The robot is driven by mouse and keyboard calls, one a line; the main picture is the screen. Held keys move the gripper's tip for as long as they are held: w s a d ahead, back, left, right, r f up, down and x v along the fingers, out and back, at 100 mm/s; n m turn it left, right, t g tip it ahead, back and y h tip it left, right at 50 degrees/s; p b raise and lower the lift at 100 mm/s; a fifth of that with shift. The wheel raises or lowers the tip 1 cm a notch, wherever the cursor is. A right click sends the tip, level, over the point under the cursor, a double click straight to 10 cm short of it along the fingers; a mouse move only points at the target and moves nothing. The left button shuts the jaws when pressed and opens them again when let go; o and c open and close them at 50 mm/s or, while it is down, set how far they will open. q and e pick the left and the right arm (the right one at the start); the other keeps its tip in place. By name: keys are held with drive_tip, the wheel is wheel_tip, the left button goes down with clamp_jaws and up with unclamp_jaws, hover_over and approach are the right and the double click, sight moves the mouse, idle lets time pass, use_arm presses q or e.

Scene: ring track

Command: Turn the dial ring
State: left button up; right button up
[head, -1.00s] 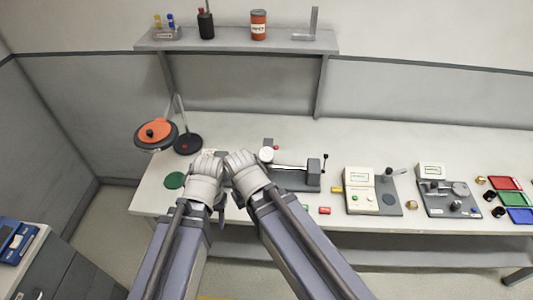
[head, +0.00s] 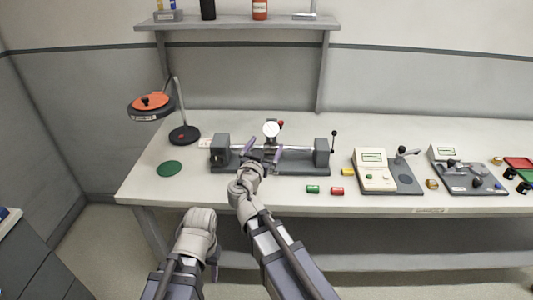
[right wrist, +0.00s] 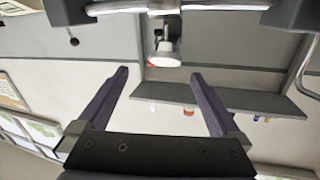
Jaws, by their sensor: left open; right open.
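The dial (head: 271,129) is a small round gauge with a white face, standing on the bar of a grey bench fixture (head: 290,165). In the right wrist view the dial (right wrist: 165,55) hangs near the top middle, seen from an odd angle; its ring is too small to make out. My right gripper (head: 263,154) is open, its purple fingers just in front of and below the dial. In the right wrist view the open fingers (right wrist: 159,73) point toward the dial with nothing between them. My left gripper (head: 198,228) is lower left, before the table's front edge, its fingers mostly hidden.
A lamp with an orange top (head: 150,103) and a green disc (head: 169,168) are at the left. A meter box (head: 376,172) stands to the right. A shelf (head: 235,23) is above.

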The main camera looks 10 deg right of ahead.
sight(270, 131)
drive_tip(key=shift+t, duration=0.3)
drive_tip(key=shift+a+x, duration=0.15)
drive_tip(key=shift+x, duration=1.8)
drive_tip(key=shift+a+x, duration=0.15)
drive_tip(key=shift+x, duration=1.8)
drive_tip(key=shift+w, duration=0.2)
